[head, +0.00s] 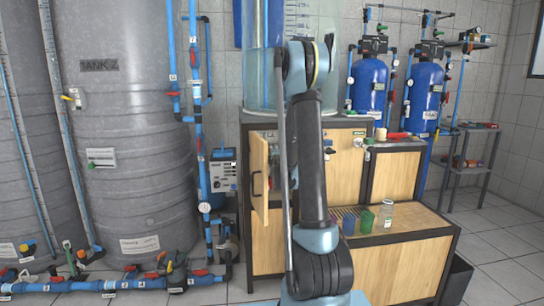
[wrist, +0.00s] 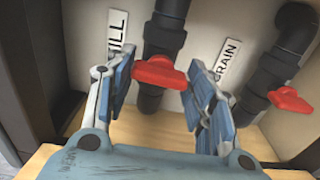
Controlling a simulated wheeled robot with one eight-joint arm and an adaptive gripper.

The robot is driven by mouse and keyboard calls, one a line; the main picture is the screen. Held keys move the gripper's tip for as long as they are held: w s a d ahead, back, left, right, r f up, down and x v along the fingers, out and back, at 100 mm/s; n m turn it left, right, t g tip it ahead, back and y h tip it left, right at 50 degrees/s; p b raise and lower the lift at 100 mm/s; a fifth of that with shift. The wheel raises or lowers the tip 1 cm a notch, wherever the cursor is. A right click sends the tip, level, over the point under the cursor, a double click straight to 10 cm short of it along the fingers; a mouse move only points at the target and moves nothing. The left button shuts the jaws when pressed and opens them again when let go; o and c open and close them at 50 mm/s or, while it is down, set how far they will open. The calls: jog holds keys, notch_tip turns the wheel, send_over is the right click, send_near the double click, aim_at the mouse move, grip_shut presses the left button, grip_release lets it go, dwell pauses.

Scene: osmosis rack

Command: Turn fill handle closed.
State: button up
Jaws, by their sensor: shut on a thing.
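In the wrist view, the red fill handle (wrist: 160,73) sits on a dark vertical pipe (wrist: 165,35) beside a white label reading "ILL" (wrist: 117,35), its first letter hidden. The handle lies crosswise to the pipe. My gripper (wrist: 158,72) has one blue-padded finger at each end of the handle and is shut on it. In the head view my arm hides the gripper and the handle.
A second red handle (wrist: 290,101) is on the drain pipe (wrist: 275,65) to the right, close to my right finger. In the head view, the wooden cabinet door (head: 259,180) stands open; glasses (head: 366,221) and a jar (head: 385,214) stand on the lower top.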

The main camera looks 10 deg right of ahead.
jog(key=shift+d+f, duration=0.1)
jog(key=shift+d, duration=0.3)
jog(key=o, duration=1.1)
jog(key=shift+f, duration=0.1)
jog(key=shift+c, duration=0.2)
jog(key=shift+a, duration=0.1)
jog(key=s, duration=1.2)
